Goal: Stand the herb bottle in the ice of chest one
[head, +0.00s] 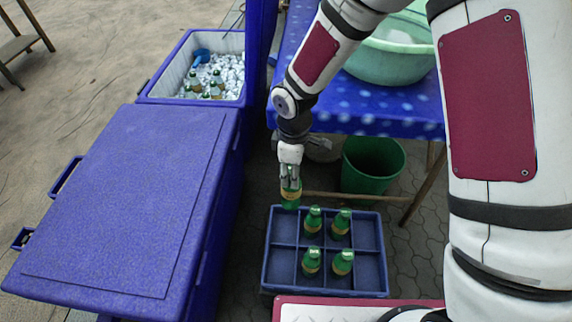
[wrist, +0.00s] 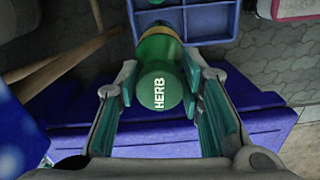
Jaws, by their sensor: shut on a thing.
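My gripper (head: 289,172) is shut on the herb bottle (head: 291,198), a green bottle with a yellow label. It hangs about upright over the back left part of the crate. In the wrist view, its round green cap (wrist: 158,88) reads "HERB" between the two fingers. An open blue chest (head: 150,88) at the upper left holds white ice (head: 231,72). Several bottles (head: 217,77) stand in that ice, with a blue scoop (head: 201,54) near its back left corner. I see no number on the chest.
A blue crate (head: 374,235) on the floor holds several green bottles. A lidded blue chest (head: 130,200) stands at the left, in front of the open one. A table with a blue cloth (head: 400,112) carries a green basin (head: 385,65). A green bucket (head: 372,165) stands below.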

